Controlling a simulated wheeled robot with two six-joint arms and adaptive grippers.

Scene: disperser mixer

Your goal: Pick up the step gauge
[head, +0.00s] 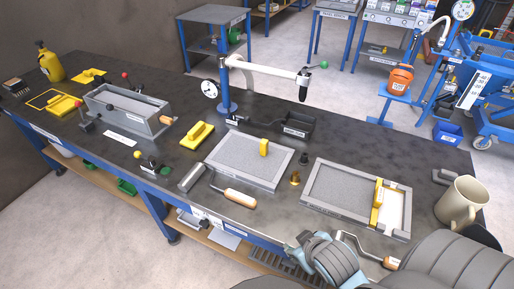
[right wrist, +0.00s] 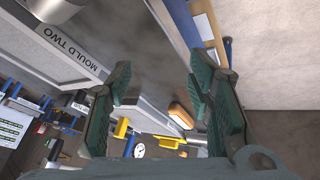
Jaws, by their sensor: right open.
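No label marks the step gauge, so I cannot tell for sure which piece it is. A small upright yellow block (head: 263,147) stands on the left grey mould plate. A longer yellow bar (head: 377,203) lies across the right end of the right mould (head: 330,186). My right gripper (head: 302,243) is at the bench's front edge, left of and below that mould's near corner, apart from both yellow pieces. In the right wrist view its fingers (right wrist: 165,92) are spread with nothing between them. A small yellow piece (right wrist: 122,128) shows beyond them. My left gripper is out of view.
A roller with a wooden handle (head: 240,198) lies at the front edge. A second wooden-handled tool (head: 388,262) is close to my right gripper. A cream mug (head: 461,202) stands at the right end. A post with a white arm (head: 262,70) rises behind the moulds.

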